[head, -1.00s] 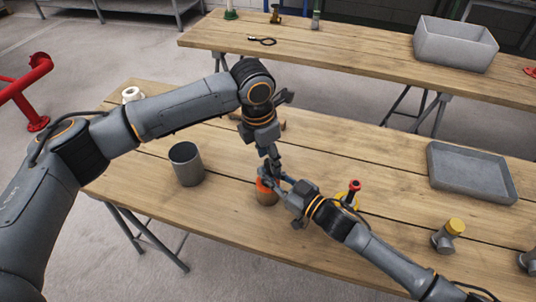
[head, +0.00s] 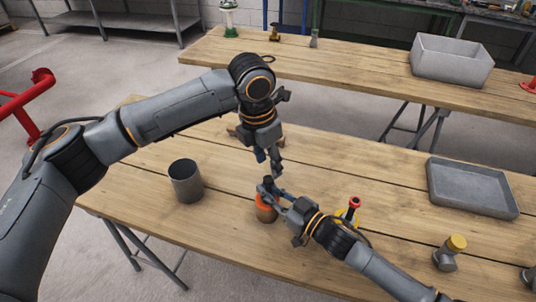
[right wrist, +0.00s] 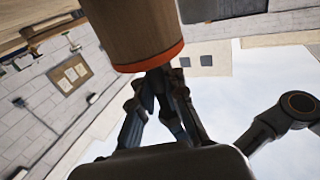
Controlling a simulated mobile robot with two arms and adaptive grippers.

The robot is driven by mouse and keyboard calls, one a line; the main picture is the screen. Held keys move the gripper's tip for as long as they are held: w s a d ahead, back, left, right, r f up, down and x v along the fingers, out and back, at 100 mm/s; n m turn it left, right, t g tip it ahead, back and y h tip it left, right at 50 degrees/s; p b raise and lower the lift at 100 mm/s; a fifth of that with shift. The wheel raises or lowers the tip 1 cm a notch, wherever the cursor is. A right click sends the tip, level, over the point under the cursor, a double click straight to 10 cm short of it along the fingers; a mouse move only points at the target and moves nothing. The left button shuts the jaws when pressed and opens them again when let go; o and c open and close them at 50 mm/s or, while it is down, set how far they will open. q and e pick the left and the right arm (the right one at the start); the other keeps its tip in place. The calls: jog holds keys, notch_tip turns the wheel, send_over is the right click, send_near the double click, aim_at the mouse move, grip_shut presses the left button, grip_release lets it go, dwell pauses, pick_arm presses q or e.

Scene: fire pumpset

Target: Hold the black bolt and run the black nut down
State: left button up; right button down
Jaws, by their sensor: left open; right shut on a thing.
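In the right wrist view the fingers (right wrist: 160,88) converge beside a brown cylinder with an orange rim (right wrist: 140,40), which fills the upper middle. My left gripper (head: 269,163) points down just above the right gripper. It is open, with its fingers apart, and nothing shows between them.
A grey cup (head: 186,182) stands at left on the table. A red-topped yellow part (head: 352,210) and a yellow-capped fitting (head: 450,252) stand at right. A grey tray (head: 472,188) lies at the right end. A grey bin (head: 452,62) stands on the back table.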

aim_at(268, 178)
pick_arm(q)
jog(key=n, duration=0.3)
jog(key=shift+r, duration=0.15)
jog(key=n, duration=0.4)
jog(key=shift+r+n, duration=0.15)
jog(key=shift+n, duration=0.15)
jog(key=n, duration=0.6)
jog(key=shift+r, duration=0.15)
jog(key=n, duration=0.4)
jog(key=shift+r+y, duration=0.15)
jog(key=shift+y, duration=0.15)
jog(key=n, duration=0.4)
jog(key=shift+r, duration=0.1)
jog(key=n, duration=0.6)
jog(key=shift+w+r, duration=0.1)
jog(key=shift+r, duration=0.1)
jog(key=n, duration=0.6)
jog(key=shift+r+g, duration=0.2)
jog(key=shift+g, duration=0.1)
jog(key=n, duration=0.4)
jog(key=shift+r, duration=0.1)
jog(key=n, duration=0.4)
jog(key=shift+r+y, duration=0.15)
jog(key=shift+y, duration=0.15)
jog(key=n, duration=0.6)
jog(key=shift+d+r, duration=0.1)
jog(key=shift+r, duration=0.1)
jog(key=shift+f, duration=0.15)
jog(key=shift+f, duration=3.9)
